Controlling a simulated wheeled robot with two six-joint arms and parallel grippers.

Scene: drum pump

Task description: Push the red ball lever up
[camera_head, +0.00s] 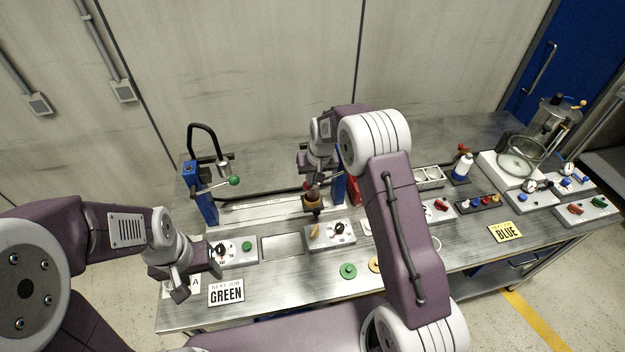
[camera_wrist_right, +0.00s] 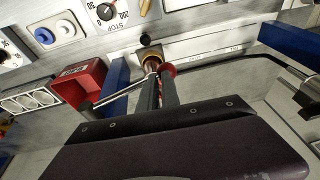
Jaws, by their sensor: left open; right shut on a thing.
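The red ball lever (camera_wrist_right: 168,69) shows its ball at my right gripper's fingertips in the right wrist view; its thin rod runs left toward a blue post (camera_wrist_right: 115,84). My right gripper (camera_wrist_right: 160,82) is shut on the lever, and the fingers partly hide the ball. In the head view my right gripper (camera_head: 312,180) is beside the blue post (camera_head: 340,187), above a brass-coloured part (camera_head: 313,206); the red ball cannot be made out there. My left gripper (camera_head: 197,281) is open and empty, low over the bench's left front, near the GREEN card (camera_head: 226,293).
A second blue post (camera_head: 200,194) with a green ball lever (camera_head: 233,180) stands at the left. Dial boxes (camera_head: 331,235) line the bench, with green and orange discs (camera_head: 348,271) in front. A red bin (camera_wrist_right: 80,84) is close to the right gripper. Glassware (camera_head: 522,155) stands far right.

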